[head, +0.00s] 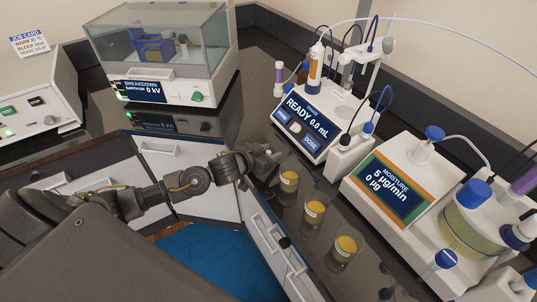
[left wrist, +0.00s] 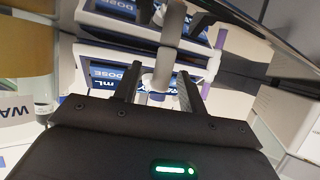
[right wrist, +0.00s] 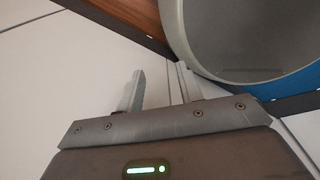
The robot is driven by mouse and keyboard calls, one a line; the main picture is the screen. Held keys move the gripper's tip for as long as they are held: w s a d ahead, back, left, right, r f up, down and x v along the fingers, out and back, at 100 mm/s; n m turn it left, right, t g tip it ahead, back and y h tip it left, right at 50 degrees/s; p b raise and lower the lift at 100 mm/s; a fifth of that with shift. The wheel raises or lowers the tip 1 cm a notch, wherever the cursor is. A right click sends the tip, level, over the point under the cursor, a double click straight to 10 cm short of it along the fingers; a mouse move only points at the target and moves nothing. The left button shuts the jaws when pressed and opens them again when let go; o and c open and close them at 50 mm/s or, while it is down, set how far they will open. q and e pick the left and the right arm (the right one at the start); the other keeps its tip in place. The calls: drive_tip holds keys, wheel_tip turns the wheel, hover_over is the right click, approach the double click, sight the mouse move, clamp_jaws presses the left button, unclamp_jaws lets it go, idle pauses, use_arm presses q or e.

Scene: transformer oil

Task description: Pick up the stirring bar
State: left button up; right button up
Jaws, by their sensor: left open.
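I cannot clearly make out a stirring bar in any view. My left gripper (head: 264,162) is low over the dark counter, left of the nearest sample cup, with its fingers pointing right. In the left wrist view its two dark fingers (left wrist: 157,90) are apart. A pale, rod-like shape (left wrist: 161,76) shows in line with the gap between them; I cannot tell what it is or whether it touches them. My right gripper (right wrist: 158,88) is outside the head view. Its fingers are apart and empty, in front of white panels.
Yellow sample cups (head: 289,181), (head: 314,212), (head: 343,250) line the counter. The READY dosing unit (head: 315,125) and moisture meter (head: 395,190) stand behind. A breakdown tester (head: 165,90) stands at the back left. A round grey rim (right wrist: 178,35) is close to the right gripper.

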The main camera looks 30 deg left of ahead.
sight(269, 151)
use_arm(q)
drive_tip(key=shift+s+r, duration=0.1)
drive_tip(key=shift+s, duration=0.05)
clamp_jaws()
drive_tip(key=shift+r, duration=0.3)
wheel_tip(269, 151, up, 2)
drive_tip(key=shift+r+b, duration=0.15)
drive_tip(key=shift+b, duration=0.3)
drive_tip(key=r+p+v, duration=0.1)
drive_tip(key=v, duration=0.7)
drive_tip(key=w+r+p+v, duration=0.1)
drive_tip(key=r+v, duration=0.1)
drive_tip(key=v, duration=0.6)
drive_tip(key=shift+r, duration=0.45)
